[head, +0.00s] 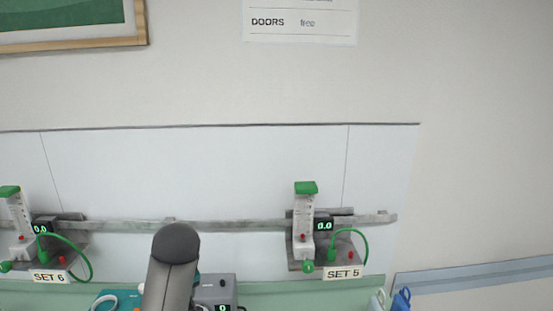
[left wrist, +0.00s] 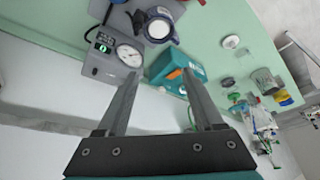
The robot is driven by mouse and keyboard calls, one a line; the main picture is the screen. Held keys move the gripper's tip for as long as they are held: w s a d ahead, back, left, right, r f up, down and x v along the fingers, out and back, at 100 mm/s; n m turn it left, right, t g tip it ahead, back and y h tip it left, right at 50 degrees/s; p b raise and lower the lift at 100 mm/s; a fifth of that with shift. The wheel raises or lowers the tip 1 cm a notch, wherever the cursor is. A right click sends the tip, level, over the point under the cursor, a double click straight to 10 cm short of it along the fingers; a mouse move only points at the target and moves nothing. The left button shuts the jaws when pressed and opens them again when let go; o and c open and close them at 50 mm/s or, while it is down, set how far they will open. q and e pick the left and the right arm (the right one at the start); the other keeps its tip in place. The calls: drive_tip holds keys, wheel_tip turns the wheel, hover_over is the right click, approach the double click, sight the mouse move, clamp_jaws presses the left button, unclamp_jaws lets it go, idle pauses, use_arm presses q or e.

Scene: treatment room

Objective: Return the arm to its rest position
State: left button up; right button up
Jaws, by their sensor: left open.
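My left gripper (left wrist: 160,74) shows in the left wrist view with its two fingers well apart and nothing between them. In the head view one of my dark grey arm links (head: 172,265) rises at the bottom, and no gripper is seen there. My right gripper is in neither view.
A rail (head: 240,225) on the wall carries two flowmeter units, SET 5 (head: 305,220) and SET 6 (head: 18,215), with green hoses. A grey box (head: 214,290) stands beside my arm link. Several small containers (left wrist: 264,80) show right in the wrist view.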

use_arm(q)
drive_tip(key=s+f+m, duration=0.3)
drive_tip(key=s+f, duration=0.2)
drive_tip(key=f, duration=0.2)
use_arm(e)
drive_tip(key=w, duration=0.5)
use_arm(q)
drive_tip(key=s+d+f+m+h, duration=0.2)
drive_tip(key=s+m, duration=0.2)
drive_tip(key=s, duration=0.6)
drive_tip(key=s+d+f+m+h, duration=0.2)
drive_tip(key=s+m, duration=0.2)
drive_tip(key=s, duration=0.5)
wheel_tip(320, 180, down, 32)
drive_tip(key=s+b, duration=0.1)
drive_tip(key=b, duration=1.1)
drive_tip(key=s+a+f+g+b, duration=0.1)
drive_tip(key=s+f+b, duration=0.5)
drive_tip(key=f, duration=0.7)
drive_tip(key=s+a+f+g+b, duration=0.1)
drive_tip(key=s+f+b, duration=0.4)
drive_tip(key=s+f, duration=0.5)
wheel_tip(320, 180, down, 4)
drive_tip(key=shift+s+a+f+y+b, duration=0.2)
drive_tip(key=shift+f+y+b, duration=0.1)
drive_tip(key=shift+b, duration=0.1)
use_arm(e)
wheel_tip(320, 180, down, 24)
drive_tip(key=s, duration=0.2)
